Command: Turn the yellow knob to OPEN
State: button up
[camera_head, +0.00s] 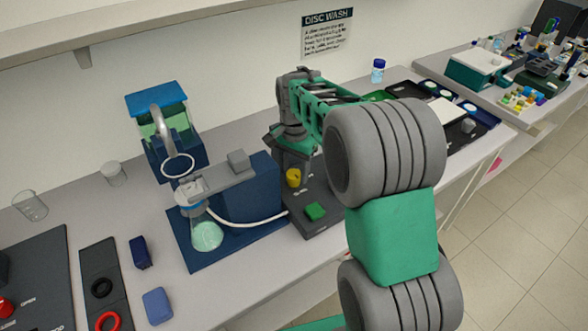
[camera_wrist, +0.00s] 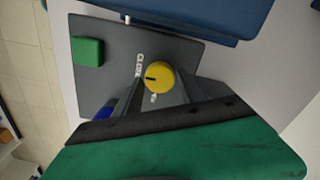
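The yellow knob (camera_head: 293,178) sits on a dark grey panel (camera_head: 325,225) at the middle of the bench. In the wrist view the knob (camera_wrist: 160,77) has a black pointer mark on its left side. A white label reading CLOSE (camera_wrist: 138,65) is just above left of the mark; another label below is mostly hidden. My gripper (camera_wrist: 160,86) is over the panel with its fingers apart, one on each side of the knob. Contact between fingers and knob cannot be made out. In the head view my gripper (camera_head: 294,158) points down at the knob.
A green button (camera_head: 315,211) is on the same panel. A blue pump unit (camera_head: 250,190) stands left of it, with a flask (camera_head: 206,234) and white tube. Black trays (camera_head: 470,130) lie behind my arm.

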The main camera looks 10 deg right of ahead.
grip_shut()
dwell(0.5)
jog(key=n, duration=0.4)
jog(key=shift+w+n, duration=0.1)
jog(key=shift+n, duration=0.2)
jog(key=n, duration=0.4)
jog(key=shift+a+n+b, duration=0.15)
jog(key=shift+n+b, duration=0.15)
jog(key=shift+b, duration=0.05)
jog(key=n, duration=0.4)
jog(key=shift+n, duration=0.3)
jog(key=shift+a+n, duration=0.1)
jog(key=shift+n, duration=2)
